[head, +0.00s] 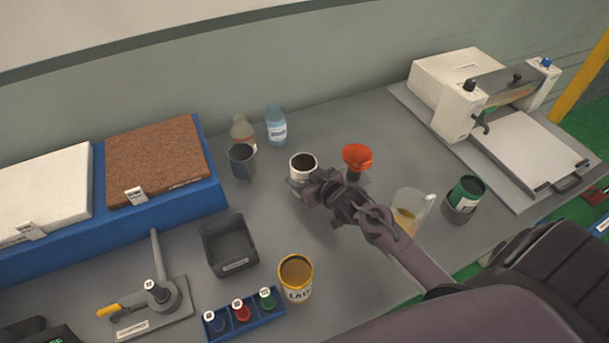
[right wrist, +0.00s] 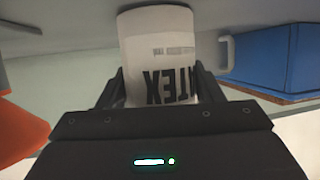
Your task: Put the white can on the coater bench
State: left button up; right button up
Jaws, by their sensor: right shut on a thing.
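The white can (head: 302,162) has a dark open top and is over the middle of the grey bench (head: 345,125). In the right wrist view the white can (right wrist: 160,60) fills the space between the fingers, its black lettering upside down. My right gripper (head: 310,186) is shut on the white can, reaching in from the right. The can looks about upright; I cannot tell whether its base touches the bench. A white coater machine (head: 455,85) stands on its plate at the bench's right end. My left gripper is not in view.
A red funnel (head: 356,158) stands close right of the can, with a clear jug (head: 410,210) and a green can (head: 464,195) beyond. A grey cup (head: 242,162) and bottles (head: 276,128) are left. A yellow can (head: 296,278) and black bin (head: 229,244) stand in front.

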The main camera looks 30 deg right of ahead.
jog(key=o, duration=1.2)
jog(key=shift+f, duration=0.15)
jog(key=shift+o, duration=0.2)
jog(key=shift+s+r, duration=0.1)
jog(key=shift+r, duration=0.15)
jog(key=b+v, duration=0.1)
jog(key=v, duration=1.1)
jog(key=shift+f, duration=0.25)
